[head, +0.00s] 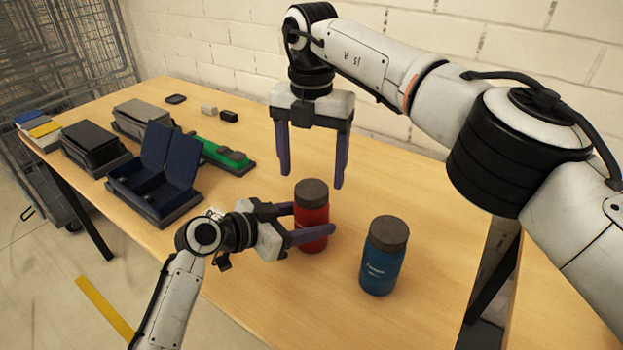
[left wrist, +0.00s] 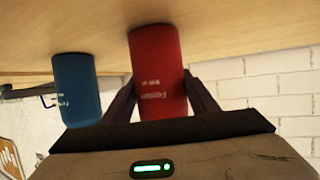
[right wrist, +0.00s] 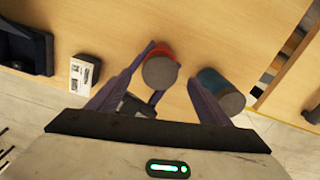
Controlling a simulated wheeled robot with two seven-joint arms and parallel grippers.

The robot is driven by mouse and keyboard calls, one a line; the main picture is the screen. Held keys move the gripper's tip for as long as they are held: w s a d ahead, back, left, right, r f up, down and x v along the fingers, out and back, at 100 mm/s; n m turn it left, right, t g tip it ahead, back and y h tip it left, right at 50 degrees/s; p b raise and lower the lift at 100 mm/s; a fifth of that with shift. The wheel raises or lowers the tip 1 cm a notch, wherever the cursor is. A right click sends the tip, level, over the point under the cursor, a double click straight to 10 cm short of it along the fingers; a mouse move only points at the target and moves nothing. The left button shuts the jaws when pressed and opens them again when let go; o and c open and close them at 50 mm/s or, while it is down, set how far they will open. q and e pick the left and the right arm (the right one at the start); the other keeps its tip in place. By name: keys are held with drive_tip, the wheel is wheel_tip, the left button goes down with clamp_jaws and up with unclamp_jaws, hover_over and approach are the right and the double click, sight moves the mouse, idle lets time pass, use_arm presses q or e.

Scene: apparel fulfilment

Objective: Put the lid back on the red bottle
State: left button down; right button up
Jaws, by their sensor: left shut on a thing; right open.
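The red bottle (head: 312,236) stands upright on the table, with the dark grey lid (head: 311,192) resting on its top. My left gripper (head: 314,222) is shut around the bottle's body from the left; the left wrist view shows the red body (left wrist: 158,75) between its fingers. My right gripper (head: 311,180) is open and empty, pointing down above the bottle. In the right wrist view the round lid (right wrist: 160,72) lies between the open fingers, apart from them. Whether the lid is fully seated cannot be told.
A blue bottle (head: 382,268) with a grey lid stands close to the right of the red one. An open dark blue box (head: 150,190), a green tray (head: 222,153) and several dark boxes sit at the left of the table. The table's front right is clear.

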drive_tip(key=shift+r, duration=1.9)
use_arm(q)
drive_tip(key=c, duration=0.6)
unclamp_jaws()
drive_tip(key=v, duration=1)
drive_tip(key=shift+s+a, duration=0.1)
use_arm(e)
drive_tip(key=shift+f, duration=0.25)
